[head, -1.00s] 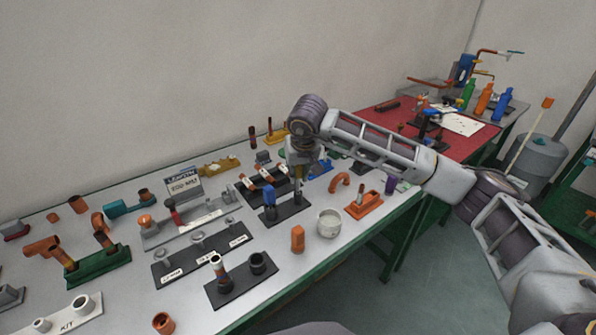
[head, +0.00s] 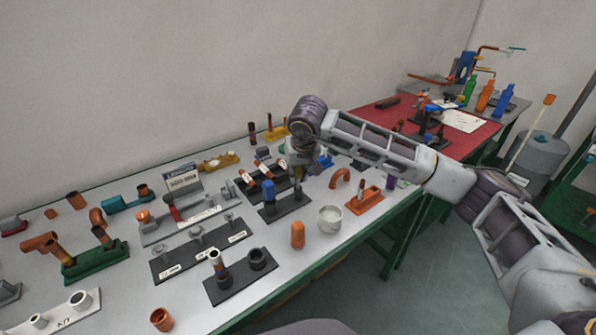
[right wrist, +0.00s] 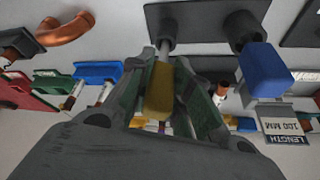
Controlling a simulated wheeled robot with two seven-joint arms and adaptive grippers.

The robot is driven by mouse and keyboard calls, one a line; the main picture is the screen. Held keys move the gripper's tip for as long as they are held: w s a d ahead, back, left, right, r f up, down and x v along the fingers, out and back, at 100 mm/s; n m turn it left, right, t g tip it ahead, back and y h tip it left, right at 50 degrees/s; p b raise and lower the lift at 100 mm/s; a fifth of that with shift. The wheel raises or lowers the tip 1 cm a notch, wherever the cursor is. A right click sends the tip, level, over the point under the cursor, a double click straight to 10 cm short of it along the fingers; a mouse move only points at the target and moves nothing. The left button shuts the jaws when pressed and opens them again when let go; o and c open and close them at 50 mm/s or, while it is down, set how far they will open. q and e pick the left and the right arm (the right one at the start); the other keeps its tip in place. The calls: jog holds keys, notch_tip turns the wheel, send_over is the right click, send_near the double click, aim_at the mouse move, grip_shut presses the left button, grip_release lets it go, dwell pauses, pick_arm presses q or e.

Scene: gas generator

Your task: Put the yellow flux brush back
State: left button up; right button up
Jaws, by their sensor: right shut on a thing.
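My right gripper (head: 299,172) is shut on the yellow flux brush (right wrist: 160,92), whose yellow handle shows between the two fingers in the right wrist view. In the head view the gripper points down over the right end of a small black stand (head: 286,209). The stand also shows in the right wrist view (right wrist: 205,18). A dark upright post runs between the stand and the yellow handle; I cannot tell whether the brush is seated in it or just above it. A blue-handled brush (head: 268,190) stands upright on the left part of the stand. My left gripper is not in view.
An orange fitting on a base (head: 364,200) is to the right. Several pipe fittings and black racks crowd the left. Bare table lies around the cup.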

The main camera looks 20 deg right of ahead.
jog(key=shift+f+b, duration=0.35)
jog(key=shift+f, duration=0.25)
jog(key=o, duration=0.9)
jog(key=shift+o, duration=0.2)
jog(key=shift+r, duration=0.1)
jog(key=v, duration=1.2)
